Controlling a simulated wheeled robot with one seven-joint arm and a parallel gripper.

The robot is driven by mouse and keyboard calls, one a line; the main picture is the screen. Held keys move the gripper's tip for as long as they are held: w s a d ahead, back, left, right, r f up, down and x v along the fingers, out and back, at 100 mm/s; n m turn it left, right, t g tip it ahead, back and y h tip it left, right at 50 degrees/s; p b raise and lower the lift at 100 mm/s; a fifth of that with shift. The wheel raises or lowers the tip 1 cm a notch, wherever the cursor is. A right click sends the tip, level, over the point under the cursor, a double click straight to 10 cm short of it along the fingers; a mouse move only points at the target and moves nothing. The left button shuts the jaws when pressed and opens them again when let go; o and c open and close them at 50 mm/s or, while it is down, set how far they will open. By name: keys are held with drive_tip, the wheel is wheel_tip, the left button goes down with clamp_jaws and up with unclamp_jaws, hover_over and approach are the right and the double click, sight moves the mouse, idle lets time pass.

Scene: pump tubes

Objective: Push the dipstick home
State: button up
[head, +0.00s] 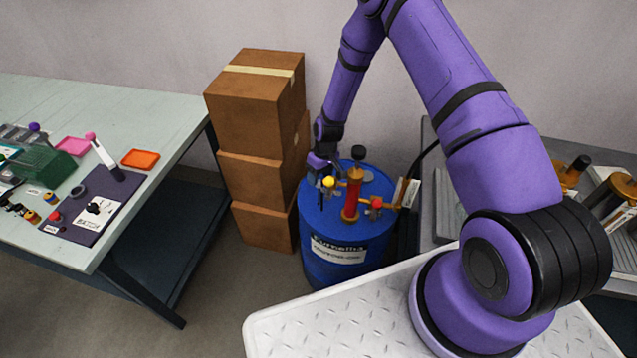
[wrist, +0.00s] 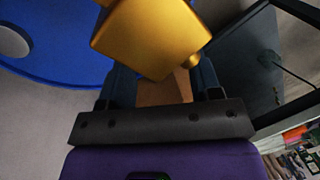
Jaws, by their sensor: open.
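A blue drum (head: 345,225) stands on the floor with a pump on its lid. The pump has an upright red tube (head: 351,198), a black cap (head: 358,153) and brass fittings. A bright yellow knob (head: 328,182), perhaps the dipstick's top, shows at the lid's left side. My gripper (head: 322,166) is just above and left of this knob, pointing down. In the wrist view a gold block (wrist: 152,38) fills the space in front of my open fingers (wrist: 163,88). I cannot tell whether they touch it. The dipstick's rod is hidden.
Stacked cardboard boxes (head: 255,148) stand close left of the drum. A red knob (head: 376,202) and brass spout stick out right of the pump. A table (head: 165,108) with small items is at the left. A grey bench (head: 440,185) with brass parts is at the right.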

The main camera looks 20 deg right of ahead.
drive_tip(key=shift+w+d+r, duration=0.1)
drive_tip(key=shift+d+r, duration=0.05)
drive_tip(key=shift+r, duration=0.8)
drive_tip(key=shift+d+r, duration=0.15)
drive_tip(key=shift+r, duration=0.75)
